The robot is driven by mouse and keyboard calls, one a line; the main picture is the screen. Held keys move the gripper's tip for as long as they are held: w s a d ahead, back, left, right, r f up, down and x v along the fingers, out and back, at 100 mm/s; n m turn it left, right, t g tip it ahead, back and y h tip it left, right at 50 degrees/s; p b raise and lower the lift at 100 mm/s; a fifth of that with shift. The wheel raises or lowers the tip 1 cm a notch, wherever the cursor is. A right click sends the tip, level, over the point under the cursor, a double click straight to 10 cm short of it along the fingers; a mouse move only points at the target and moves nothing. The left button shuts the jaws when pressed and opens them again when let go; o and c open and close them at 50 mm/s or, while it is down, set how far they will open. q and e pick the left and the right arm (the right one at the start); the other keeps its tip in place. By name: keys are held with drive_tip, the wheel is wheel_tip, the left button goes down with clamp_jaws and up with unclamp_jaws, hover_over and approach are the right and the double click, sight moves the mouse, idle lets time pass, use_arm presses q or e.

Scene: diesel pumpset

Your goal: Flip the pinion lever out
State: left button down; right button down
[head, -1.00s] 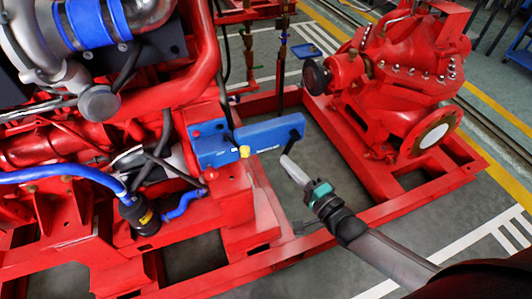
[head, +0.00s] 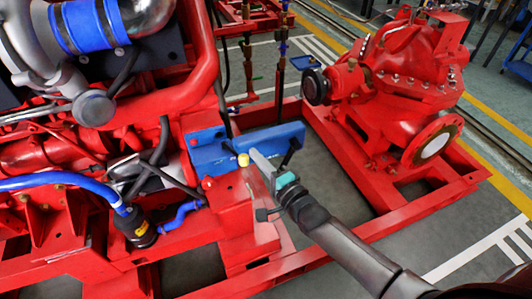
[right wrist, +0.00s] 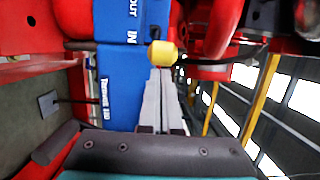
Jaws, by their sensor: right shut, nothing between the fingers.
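The pinion lever shows as a yellow knob (head: 243,160) on the blue starter unit (head: 270,137), which is mounted on the red engine frame. In the right wrist view the yellow knob (right wrist: 163,53) sits just beyond my fingertips, beside the white words OUT and IN on the blue casing (right wrist: 122,85). My right gripper (head: 254,153) is shut and empty, its tips right at the knob; it also shows in the right wrist view (right wrist: 161,72). I cannot tell whether the tips touch the knob. The lever's arm behind the knob is mostly hidden. My left gripper is out of view.
Red engine pipes (head: 190,85) rise to the left. The red pump (head: 395,80) stands at the right on the base frame. Floor within the frame is open.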

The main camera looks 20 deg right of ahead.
drive_tip(key=shift+s+a, duration=0.15)
drive_tip(key=shift+a, duration=0.05)
idle(0.4)
